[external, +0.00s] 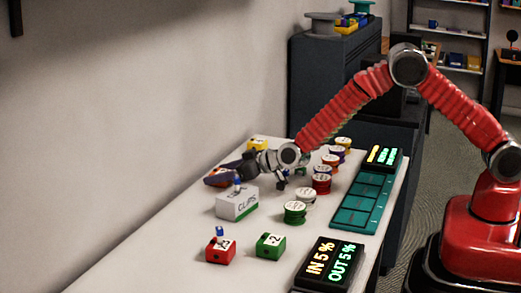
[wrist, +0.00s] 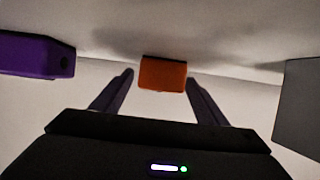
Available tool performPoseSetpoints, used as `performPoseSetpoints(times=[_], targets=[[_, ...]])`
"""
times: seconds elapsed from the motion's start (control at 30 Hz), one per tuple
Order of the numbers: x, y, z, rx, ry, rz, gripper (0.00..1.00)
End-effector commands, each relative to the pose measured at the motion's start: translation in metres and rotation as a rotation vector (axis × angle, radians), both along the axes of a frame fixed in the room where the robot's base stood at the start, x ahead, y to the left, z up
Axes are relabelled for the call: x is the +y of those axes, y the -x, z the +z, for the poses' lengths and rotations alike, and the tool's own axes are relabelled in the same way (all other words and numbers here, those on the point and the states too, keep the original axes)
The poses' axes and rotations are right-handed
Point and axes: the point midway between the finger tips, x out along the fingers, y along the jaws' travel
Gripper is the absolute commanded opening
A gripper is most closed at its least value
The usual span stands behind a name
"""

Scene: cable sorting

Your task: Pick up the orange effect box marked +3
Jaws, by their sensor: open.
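The orange box (wrist: 163,74) stands ahead of my gripper (wrist: 159,80) in the wrist view, centred between the two fingertips. No marking shows on the face turned to me. My fingers are apart, one on each side of the box, with nothing held. I cannot tell whether the tips have passed its front face. In the external view, my gripper (external: 222,178) reaches low over the far left side of the table and hides most of the orange box (external: 216,169).
A purple box (wrist: 35,56) is left of the fingers; a grey block (wrist: 302,105) is close on the right. The white clips box (external: 237,204) stands just in front of my gripper. Red (external: 220,251) and green (external: 270,246) boxes and several spools (external: 295,212) stand on the table.

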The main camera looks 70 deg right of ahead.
Motion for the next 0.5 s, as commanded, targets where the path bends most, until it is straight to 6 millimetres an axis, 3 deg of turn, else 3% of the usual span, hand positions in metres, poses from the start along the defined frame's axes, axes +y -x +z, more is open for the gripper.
performPoseSetpoints(times=[0.27,0.5], targets=[[0.0,0.0001,0.0002,0.0,0.0,0.0,0.67],[0.0,0.0001,0.0002,0.0,0.0,0.0,0.5]])
